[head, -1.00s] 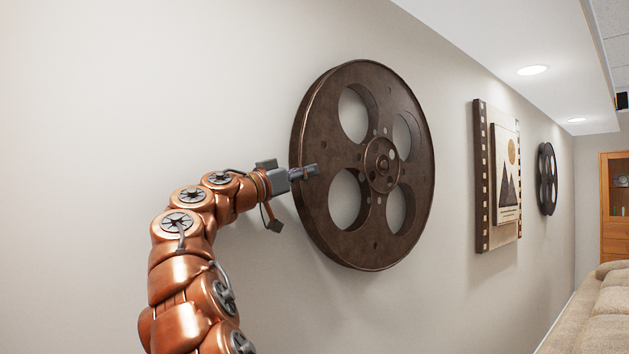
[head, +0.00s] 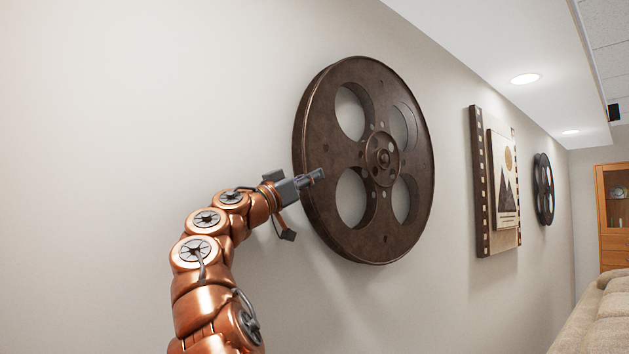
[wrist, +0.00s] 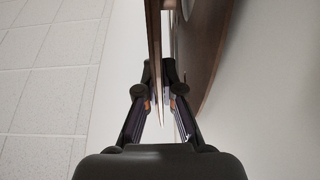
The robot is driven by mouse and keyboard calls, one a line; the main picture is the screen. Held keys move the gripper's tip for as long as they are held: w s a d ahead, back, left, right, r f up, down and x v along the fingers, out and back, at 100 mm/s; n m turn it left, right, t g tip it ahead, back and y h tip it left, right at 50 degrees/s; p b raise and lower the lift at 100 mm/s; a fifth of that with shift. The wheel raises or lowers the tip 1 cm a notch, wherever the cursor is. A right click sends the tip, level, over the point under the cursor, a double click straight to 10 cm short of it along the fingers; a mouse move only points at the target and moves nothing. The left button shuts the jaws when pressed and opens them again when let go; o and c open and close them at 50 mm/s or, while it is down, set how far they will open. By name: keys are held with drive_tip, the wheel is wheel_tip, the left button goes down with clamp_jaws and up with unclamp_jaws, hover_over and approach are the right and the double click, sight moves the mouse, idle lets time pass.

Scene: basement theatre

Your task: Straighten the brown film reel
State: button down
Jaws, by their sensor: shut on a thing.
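The brown film reel (head: 382,158) is a large dark disc with a round hub and several big round holes. It hangs on the pale wall in the middle of the head view. My gripper (head: 317,176) is at its left rim, a little below hub height. In the wrist view, the reel's thin rim (wrist: 155,35) runs between the two fingers of my gripper (wrist: 160,78), which are shut on it. The reel's broad body shows right of the rim there. The far finger is partly hidden in the head view.
A framed mountain picture with film-strip edges (head: 496,182) and a smaller dark reel (head: 544,188) hang farther right on the wall. A beige sofa (head: 596,318) stands at lower right, before a wooden cabinet (head: 610,215). The wall left of the reel is bare.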

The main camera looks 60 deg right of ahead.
drive_tip(key=shift+d, duration=0.1)
drive_tip(key=c, duration=1.3)
unclamp_jaws()
drive_tip(key=shift+c, duration=0.2)
drive_tip(key=shift+w+a+f, duration=0.1)
drive_tip(key=shift+w+a, duration=0.05)
drive_tip(key=shift+a, duration=0.4)
drive_tip(key=v, duration=1.1)
drive_tip(key=shift+f, duration=0.1)
